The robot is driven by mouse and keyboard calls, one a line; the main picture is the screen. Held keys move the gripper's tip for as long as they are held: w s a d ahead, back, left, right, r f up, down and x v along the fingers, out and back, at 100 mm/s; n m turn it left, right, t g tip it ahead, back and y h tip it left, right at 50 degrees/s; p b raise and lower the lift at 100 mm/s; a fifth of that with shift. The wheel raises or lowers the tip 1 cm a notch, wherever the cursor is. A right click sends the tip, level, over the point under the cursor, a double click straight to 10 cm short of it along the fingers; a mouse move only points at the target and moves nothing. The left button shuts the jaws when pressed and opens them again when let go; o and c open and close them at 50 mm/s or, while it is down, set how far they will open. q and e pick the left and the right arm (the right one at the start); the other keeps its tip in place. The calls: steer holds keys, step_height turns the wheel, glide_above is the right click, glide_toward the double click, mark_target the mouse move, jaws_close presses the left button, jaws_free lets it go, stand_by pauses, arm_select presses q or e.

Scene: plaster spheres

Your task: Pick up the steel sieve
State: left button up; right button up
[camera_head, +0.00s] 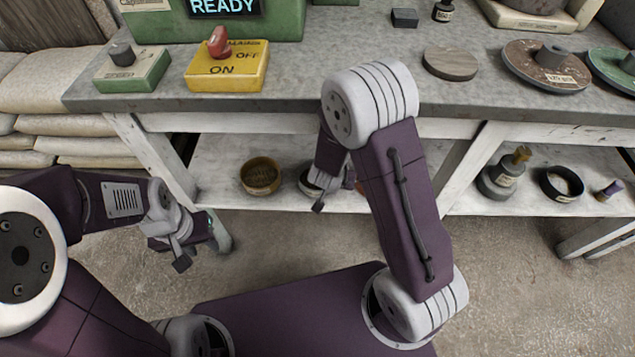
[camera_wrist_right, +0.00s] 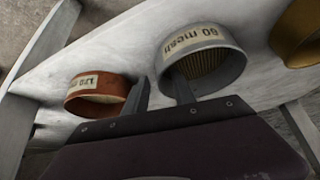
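The steel sieve (camera_wrist_right: 203,62), a grey ring labelled "60 mesh" with a mesh inside, sits on the white lower shelf. In the head view the steel sieve (camera_head: 309,186) is mostly hidden behind my right gripper (camera_head: 328,195). In the right wrist view my right gripper (camera_wrist_right: 161,84) is open and empty. Its fingertips overlap the sieve's near left rim, one to the left of the ring and one in front of its opening; contact cannot be told. My left gripper (camera_head: 192,247) appears open and empty above the floor, left of the shelf.
A copper sieve labelled "120 mesh" (camera_wrist_right: 98,96) stands left of the steel one in the wrist view, a brass sieve (camera_wrist_right: 298,40) right of it. The brass sieve also shows in the head view (camera_head: 261,176). The worktop (camera_head: 300,88) overhangs the shelf (camera_head: 222,170).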

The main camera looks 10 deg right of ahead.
steer(key=shift+r, duration=0.1)
jaws_close()
stand_by(1.2)
